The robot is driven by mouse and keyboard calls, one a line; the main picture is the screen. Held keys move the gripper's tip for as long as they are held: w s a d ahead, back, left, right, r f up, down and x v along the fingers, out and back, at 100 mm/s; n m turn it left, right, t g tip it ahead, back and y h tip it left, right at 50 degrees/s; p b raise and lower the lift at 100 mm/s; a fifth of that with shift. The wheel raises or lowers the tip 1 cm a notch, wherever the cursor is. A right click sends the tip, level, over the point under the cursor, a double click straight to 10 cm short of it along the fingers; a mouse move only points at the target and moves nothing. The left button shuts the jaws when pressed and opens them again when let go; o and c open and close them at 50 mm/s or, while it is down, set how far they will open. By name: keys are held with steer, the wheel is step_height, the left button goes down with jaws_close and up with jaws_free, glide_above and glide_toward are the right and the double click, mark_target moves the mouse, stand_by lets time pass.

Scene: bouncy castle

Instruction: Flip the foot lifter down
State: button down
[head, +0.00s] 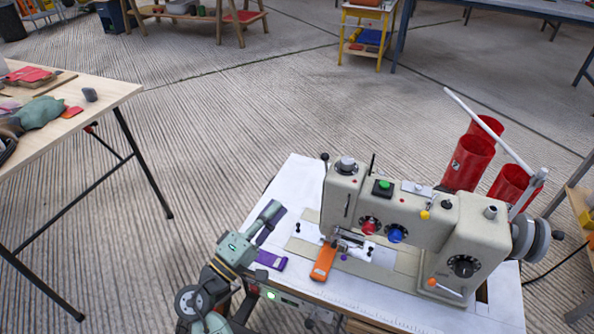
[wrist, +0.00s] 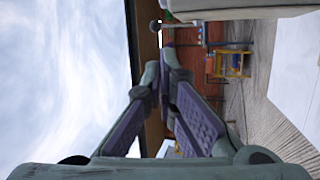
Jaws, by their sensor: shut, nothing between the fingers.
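The cream sewing machine (head: 400,205) stands on a white-topped table in the head view. A thin dark lever with a round black knob (head: 324,158) stands up at the left end of its head; it looks like the foot lifter, though I cannot be sure. My gripper (head: 273,211) is left of the machine head, below and apart from this knob, pointing up and right. In the wrist view my gripper (wrist: 164,67) has its purple-padded fingers converging, with nothing held. A small dark round knob (wrist: 155,25) shows just beyond the fingertips. The presser foot is hard to make out.
An orange piece (head: 323,262) lies under the machine's needle area, and a purple piece (head: 271,260) lies near my arm. Red thread cones (head: 470,162) stand behind the machine. A wooden table (head: 110,90) is at left. The floor between is clear.

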steer(key=shift+s+d+f+h, duration=0.3)
steer(key=shift+s+h, duration=0.1)
steer(key=shift+h, duration=0.1)
steer(key=shift+w+r, duration=0.1)
steer(key=shift+r, duration=0.05)
steer(key=p, duration=0.4)
glide_toward(326, 165)
steer(key=w+d+r, duration=0.2)
steer(key=w+r, duration=0.1)
steer(key=r, duration=0.2)
steer(key=shift+w+d+f, duration=0.2)
steer(key=shift+w+d, duration=0.25)
steer(key=shift+d, duration=0.05)
steer(key=shift+r+p, duration=0.1)
steer(key=shift+p, duration=0.2)
steer(key=shift+w+r+g+y+p, duration=0.1)
steer(key=shift+r+g+y+p, duration=0.2)
steer(key=shift+g+p, duration=0.1)
